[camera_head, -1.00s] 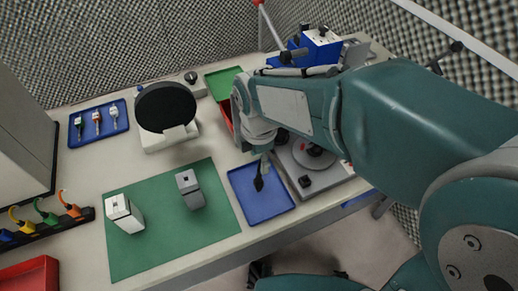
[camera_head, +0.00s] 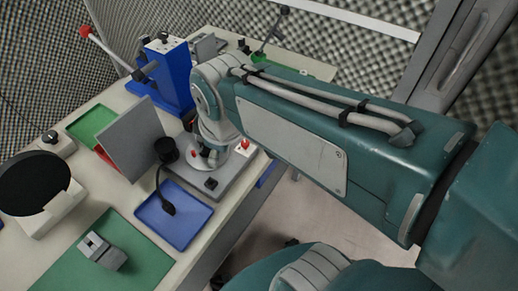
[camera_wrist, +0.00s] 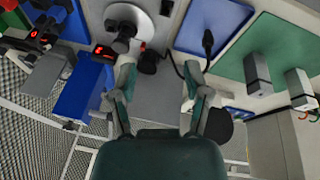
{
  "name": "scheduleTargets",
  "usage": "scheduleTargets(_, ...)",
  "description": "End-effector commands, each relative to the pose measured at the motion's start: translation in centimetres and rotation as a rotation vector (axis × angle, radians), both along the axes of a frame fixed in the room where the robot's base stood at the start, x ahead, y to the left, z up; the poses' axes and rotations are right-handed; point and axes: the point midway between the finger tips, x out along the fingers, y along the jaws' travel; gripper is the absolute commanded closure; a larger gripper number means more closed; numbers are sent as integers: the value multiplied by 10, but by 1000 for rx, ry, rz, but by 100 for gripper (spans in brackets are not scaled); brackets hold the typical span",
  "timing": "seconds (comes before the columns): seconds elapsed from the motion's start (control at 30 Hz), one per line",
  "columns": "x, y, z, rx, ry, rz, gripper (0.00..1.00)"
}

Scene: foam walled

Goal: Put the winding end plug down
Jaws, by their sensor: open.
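A black plug on a dark cord, apparently the winding end plug (camera_head: 167,207), lies in the blue tray (camera_head: 190,236). It also shows in the wrist view (camera_wrist: 208,40), with its cord running toward the grey machine base (camera_head: 222,184). My gripper (camera_wrist: 160,68) is open, its two fingers spread apart with nothing between them. It is over the machine side, apart from the plug, which lies beyond the right finger in the wrist view. In the head view my wrist hides the fingertips and part of the machine.
A round plate (camera_wrist: 130,22) and a black knob (camera_wrist: 148,62) are close to the fingers. A blue upright unit (camera_head: 172,75) stands behind. A grey panel (camera_head: 130,140) stands beside the tray.

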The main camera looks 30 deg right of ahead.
Motion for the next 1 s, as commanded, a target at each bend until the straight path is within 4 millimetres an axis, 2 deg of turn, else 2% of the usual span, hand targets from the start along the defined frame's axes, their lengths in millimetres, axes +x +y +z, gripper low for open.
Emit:
scheduleTargets(0.03,-10,-16,4,42,-34,-152,38)
scheduleTargets(0.1,-21,-33,6,106,-73,-352,38)
scheduleTargets(0.2,-35,-51,7,184,-119,-581,38)
scheduleTargets(0.3,-44,-60,7,238,-148,-725,38)
scheduleTargets(0.43,-47,-64,6,263,-159,-790,38)
scheduleTargets(1.0,-47,-63,6,263,-157,-787,38)
